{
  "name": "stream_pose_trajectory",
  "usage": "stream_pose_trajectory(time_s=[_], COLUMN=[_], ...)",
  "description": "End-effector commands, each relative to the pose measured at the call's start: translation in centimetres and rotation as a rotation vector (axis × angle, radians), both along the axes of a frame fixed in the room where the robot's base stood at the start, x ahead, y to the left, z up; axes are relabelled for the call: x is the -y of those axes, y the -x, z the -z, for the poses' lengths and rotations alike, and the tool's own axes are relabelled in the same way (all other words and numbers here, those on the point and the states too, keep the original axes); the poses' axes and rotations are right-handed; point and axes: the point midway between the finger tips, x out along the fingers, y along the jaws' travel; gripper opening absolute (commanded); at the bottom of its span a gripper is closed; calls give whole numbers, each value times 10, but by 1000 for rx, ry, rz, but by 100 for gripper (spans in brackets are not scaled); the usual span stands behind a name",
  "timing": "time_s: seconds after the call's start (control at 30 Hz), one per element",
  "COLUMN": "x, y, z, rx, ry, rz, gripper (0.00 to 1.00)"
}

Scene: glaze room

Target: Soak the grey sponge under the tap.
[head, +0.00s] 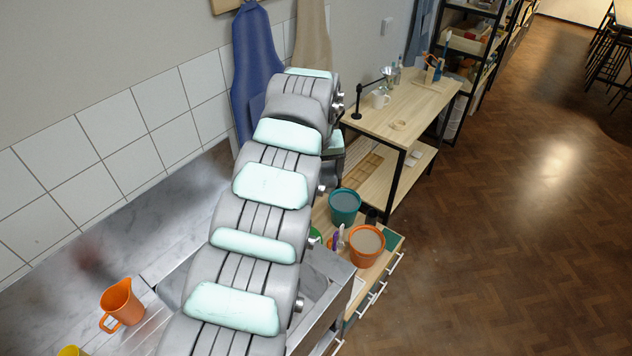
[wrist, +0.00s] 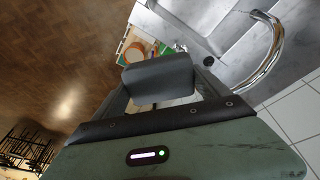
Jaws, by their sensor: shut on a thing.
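The grey sponge (wrist: 158,76) is a dark grey block in the wrist view. My gripper (wrist: 160,98) is shut on it, with a finger on either side. The curved chrome tap (wrist: 277,48) stands to the right of the sponge in the wrist view, apart from it. No water shows at the tap or on the sponge. The metal sink (wrist: 228,40) lies behind the sponge and gripper, with a dark round drain (wrist: 208,61). In the head view my arm hides the gripper, sponge and tap; part of the sink's metal edge (head: 330,262) shows.
An orange jug (head: 122,303) stands on the counter at lower left, with a yellow item (head: 72,351) below it. A teal bucket (head: 344,206) and an orange bucket (head: 366,245) stand right of my arm. A blue apron (head: 256,70) hangs on the wall.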

Motion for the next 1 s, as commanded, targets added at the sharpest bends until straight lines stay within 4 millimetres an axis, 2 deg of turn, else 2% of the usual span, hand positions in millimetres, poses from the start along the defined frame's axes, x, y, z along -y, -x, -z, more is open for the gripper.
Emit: stream_pose_trajectory(time_s=[0.1,0.2,0.5,0.77,1.0], x=[-9,-19,-45,-73,-105], y=[-16,-24,-33,-29,-13], z=[15,24,59,100,148], rx=[29,53,102,146,190], ry=[14,21,34,37,33], rz=[-64,-105,-214,-316,-417], gripper=[53,53,53,53,53])
